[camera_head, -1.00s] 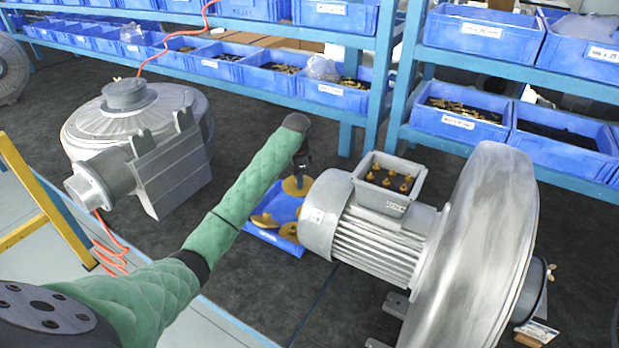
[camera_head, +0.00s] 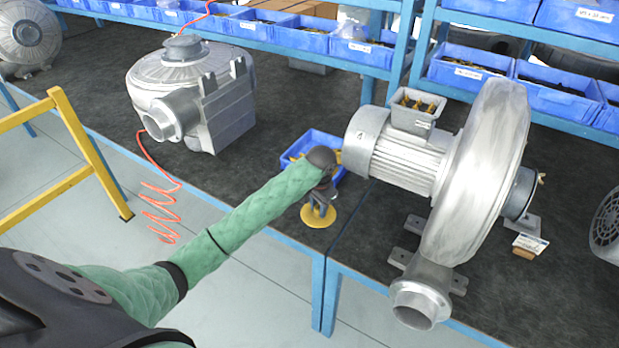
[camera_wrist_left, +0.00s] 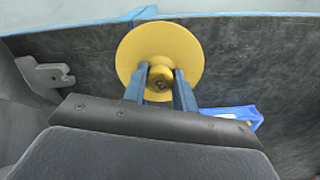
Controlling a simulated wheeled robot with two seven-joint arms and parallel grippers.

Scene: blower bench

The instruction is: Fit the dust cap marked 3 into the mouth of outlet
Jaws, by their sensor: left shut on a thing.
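My left gripper (camera_head: 319,203) is shut on a yellow round dust cap (camera_head: 317,219) near the bench's front edge, in front of the blue tray (camera_head: 341,176). In the left wrist view the fingers (camera_wrist_left: 160,78) pinch the knob of the cap, and its wide disc (camera_wrist_left: 145,42) extends beyond the fingertips. No number is readable on the cap. The right blower's outlet (camera_head: 418,306) has its round mouth facing front, apart from the cap. The left blower's outlet (camera_head: 166,120) faces front left. My right gripper is not in view.
The right blower (camera_head: 486,165), its motor marked 4, stands right of my gripper. The left blower (camera_head: 190,85) stands back left. Racks of blue bins (camera_head: 362,52) line the back. A yellow frame (camera_head: 85,145) stands left.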

